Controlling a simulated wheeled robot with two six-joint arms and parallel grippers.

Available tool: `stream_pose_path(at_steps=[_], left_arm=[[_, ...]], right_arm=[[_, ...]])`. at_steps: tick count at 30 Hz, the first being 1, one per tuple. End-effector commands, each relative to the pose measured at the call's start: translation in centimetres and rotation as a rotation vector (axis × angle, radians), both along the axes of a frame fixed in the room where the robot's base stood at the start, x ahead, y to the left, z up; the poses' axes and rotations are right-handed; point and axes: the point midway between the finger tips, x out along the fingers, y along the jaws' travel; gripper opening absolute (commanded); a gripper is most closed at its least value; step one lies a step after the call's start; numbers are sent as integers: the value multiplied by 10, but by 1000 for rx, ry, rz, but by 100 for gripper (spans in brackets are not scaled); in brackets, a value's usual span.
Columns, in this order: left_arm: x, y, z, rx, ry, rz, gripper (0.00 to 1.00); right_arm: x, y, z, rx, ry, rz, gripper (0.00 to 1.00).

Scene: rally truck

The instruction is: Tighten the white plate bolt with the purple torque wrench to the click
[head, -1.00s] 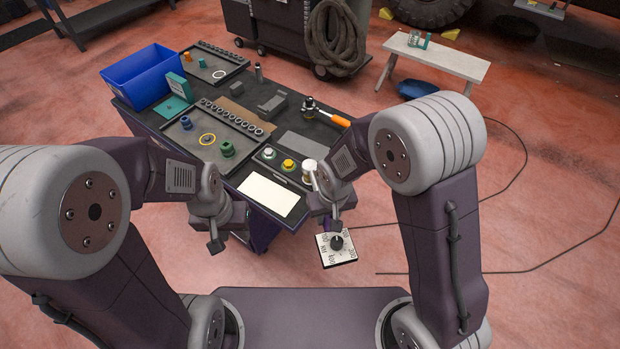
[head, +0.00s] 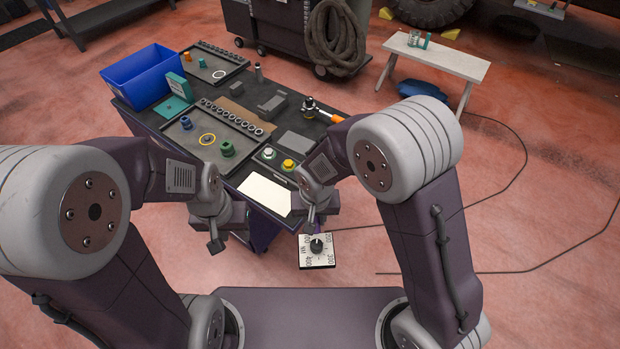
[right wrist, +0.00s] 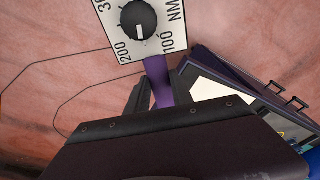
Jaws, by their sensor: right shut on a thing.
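My right gripper (head: 312,222) is shut on the purple torque wrench, held in the air just off the table's near edge. In the right wrist view its purple handle (right wrist: 158,82) runs up to a white dial plate with a black knob (right wrist: 139,20). The dial plate also shows in the head view (head: 328,258). I cannot tell which piece is the white plate bolt. My left gripper (head: 216,243) hangs by the near left table edge; its jaws are unclear.
The dark table (head: 230,178) holds a white card (head: 264,194), trays of sockets (head: 215,128), a blue bin (head: 141,77) and an orange-handled ratchet (head: 322,112). A white bench (head: 437,60) stands at the back right. Open floor lies to the right.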

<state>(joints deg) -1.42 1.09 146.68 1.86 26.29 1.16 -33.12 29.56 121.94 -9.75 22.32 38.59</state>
Motion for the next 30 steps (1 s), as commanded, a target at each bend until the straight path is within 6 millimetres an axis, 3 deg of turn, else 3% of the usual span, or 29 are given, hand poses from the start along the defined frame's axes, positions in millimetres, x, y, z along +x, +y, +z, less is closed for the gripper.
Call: stream_pose_path(at_steps=[18,30], left_arm=[[0,0,0,0,0,0,36],[0,0,0,0,0,0,36]], right_arm=[[0,22,0,-1,1,-113,0],[0,12,0,0,2,-68,0]])
